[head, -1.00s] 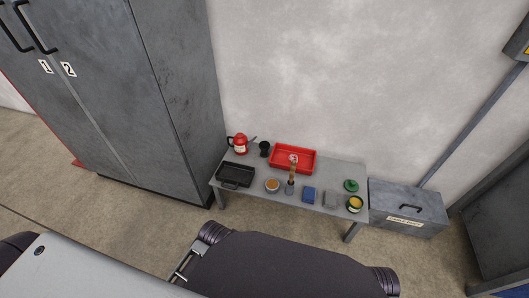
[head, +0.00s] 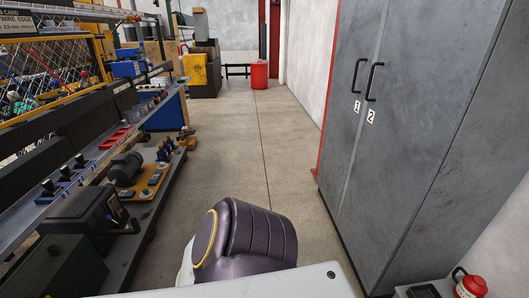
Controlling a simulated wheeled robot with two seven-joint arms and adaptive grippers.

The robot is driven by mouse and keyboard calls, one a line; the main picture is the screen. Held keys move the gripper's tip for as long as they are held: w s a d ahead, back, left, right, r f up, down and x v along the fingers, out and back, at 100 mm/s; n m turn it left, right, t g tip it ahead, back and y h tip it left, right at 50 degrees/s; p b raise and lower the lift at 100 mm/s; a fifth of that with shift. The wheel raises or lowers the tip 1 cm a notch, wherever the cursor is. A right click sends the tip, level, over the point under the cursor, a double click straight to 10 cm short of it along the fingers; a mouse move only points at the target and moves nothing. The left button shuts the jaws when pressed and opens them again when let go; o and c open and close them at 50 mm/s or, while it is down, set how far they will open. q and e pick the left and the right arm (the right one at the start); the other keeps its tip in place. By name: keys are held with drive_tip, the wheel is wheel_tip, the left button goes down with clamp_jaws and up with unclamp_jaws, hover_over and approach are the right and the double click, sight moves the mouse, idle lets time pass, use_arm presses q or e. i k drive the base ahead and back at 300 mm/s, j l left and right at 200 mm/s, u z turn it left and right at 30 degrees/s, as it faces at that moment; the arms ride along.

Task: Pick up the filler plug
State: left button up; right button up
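I cannot make out a filler plug in the head view. A machine (head: 95,190) with a motor (head: 126,168) and several fittings runs along the left, and its small parts are too small to tell apart. Neither of my grippers is in view. Only a dark part of my own arm shows at the bottom middle.
A grey two-door cabinet (head: 400,130) numbered 1 and 2 stands on the right. A red can (head: 470,286) shows at the bottom right corner. A red bin (head: 259,76) stands at the far end. The concrete floor (head: 255,150) between machine and cabinet is clear.

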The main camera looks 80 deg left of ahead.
sight(53, 249)
drive_tip(key=u, duration=4.55)
drive_tip(key=i+l+u, duration=0.3)
drive_tip(key=j, duration=0.1)
